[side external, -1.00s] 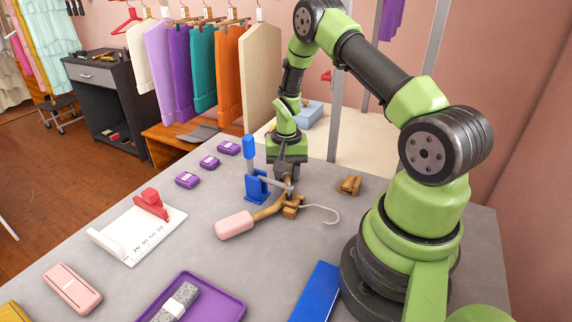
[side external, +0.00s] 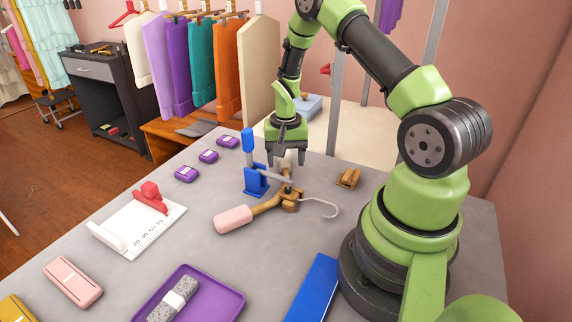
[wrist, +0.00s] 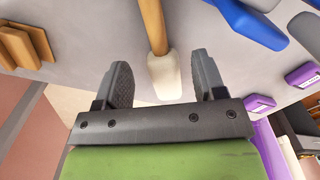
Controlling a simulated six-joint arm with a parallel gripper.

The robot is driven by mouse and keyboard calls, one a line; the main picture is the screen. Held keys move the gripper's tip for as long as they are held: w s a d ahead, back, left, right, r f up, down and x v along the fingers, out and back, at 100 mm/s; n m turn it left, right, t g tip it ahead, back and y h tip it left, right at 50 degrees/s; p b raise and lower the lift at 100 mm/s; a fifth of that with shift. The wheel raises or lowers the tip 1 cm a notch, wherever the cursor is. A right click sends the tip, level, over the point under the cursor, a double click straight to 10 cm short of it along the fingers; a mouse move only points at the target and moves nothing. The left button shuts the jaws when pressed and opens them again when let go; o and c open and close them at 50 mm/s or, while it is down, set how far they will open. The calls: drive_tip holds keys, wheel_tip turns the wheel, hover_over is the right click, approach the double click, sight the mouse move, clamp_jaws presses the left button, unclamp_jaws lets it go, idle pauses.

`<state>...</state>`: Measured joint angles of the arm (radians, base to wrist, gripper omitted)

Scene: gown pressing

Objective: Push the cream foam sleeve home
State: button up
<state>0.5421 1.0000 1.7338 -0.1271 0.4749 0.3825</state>
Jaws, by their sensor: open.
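A wooden hanger (side external: 266,207) lies on the grey table, held by a blue toggle clamp (side external: 256,182). Its metal hook points right, and a pink foam sleeve (side external: 233,220) covers its near arm. The cream foam sleeve (wrist: 165,80) sits on the end of the other wooden arm (wrist: 153,25). In the side view the sleeve (side external: 287,160) is small and partly hidden under my gripper (side external: 287,155). In the wrist view my gripper (wrist: 161,70) is open, with one finger on each side of the sleeve and gaps between. How far the arm goes into the sleeve is hidden.
A small wooden block (side external: 348,178) stands right of the hanger. Several purple boxes (side external: 187,174) lie to the left. A white ruler board with a red stop (side external: 140,225), a purple tray (side external: 225,300) and a blue strip (side external: 315,290) lie nearer. My gripper is close to the clamp.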

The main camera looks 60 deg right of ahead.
wheel_tip(320, 180, up, 7)
drive_tip(key=shift+r, duration=0.2)
drive_tip(key=shift+a+r, duration=0.1)
drive_tip(key=shift+r, duration=0.05)
wheel_tip(320, 180, up, 7)
drive_tip(key=t, duration=0.1)
hover_over(285, 164)
drive_tip(key=a, duration=0.3)
drive_tip(key=s+a+r+n+t, duration=0.2)
drive_tip(key=a+r+n+t, duration=0.1)
drive_tip(key=a+r, duration=0.5)
drive_tip(key=s+a+r+n+t+y, duration=0.2)
drive_tip(key=s+a+r+n, duration=0.3)
drive_tip(key=s+a, duration=0.4)
drive_tip(key=s+t, duration=0.1)
drive_tip(key=s, duration=0.2)
drive_tip(key=shift+s+r, duration=0.15)
drive_tip(key=shift+r, duration=0.2)
drive_tip(key=shift+d, duration=0.1)
